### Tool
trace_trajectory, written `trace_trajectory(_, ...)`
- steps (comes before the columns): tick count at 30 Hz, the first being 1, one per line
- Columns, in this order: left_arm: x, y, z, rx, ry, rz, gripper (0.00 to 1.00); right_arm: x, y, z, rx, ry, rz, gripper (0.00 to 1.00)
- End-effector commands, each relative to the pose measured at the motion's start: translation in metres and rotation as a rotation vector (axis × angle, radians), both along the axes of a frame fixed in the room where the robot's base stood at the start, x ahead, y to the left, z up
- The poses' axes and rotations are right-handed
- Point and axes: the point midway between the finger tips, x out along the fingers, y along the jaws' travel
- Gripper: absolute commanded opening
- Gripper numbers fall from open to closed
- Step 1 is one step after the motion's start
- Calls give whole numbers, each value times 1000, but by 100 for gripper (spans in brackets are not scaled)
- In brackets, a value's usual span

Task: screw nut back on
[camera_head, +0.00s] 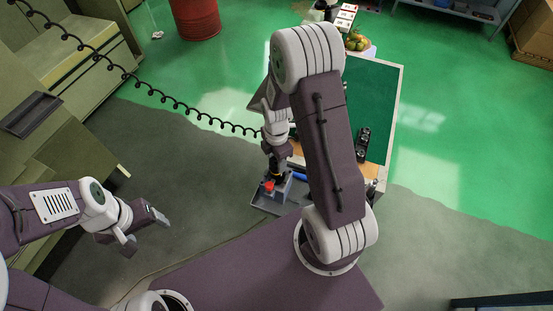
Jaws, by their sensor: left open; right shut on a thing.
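My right gripper (278,152) reaches down over the cart and is shut on a dark tool with a yellow band (276,170). The tool points down at a grey block (283,188) on the grey tray at the cart's near left corner. A small red part (268,186) shows beside the tool's lower end. I cannot tell whether the tool touches the block. The nut and its thread cannot be made out. My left gripper (142,231) is open and empty, out over the floor to the left of the cart.
A black coiled hose (170,98) runs from upper left to my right gripper. The cart (384,95) has a green top, partly hidden by my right arm. A red drum (195,18) stands behind.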

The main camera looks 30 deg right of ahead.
Motion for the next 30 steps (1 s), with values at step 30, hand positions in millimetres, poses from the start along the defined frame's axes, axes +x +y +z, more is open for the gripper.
trace_trajectory(30,0,0,-7,0,0,0,72,0,1,-11,0,0,0,0)
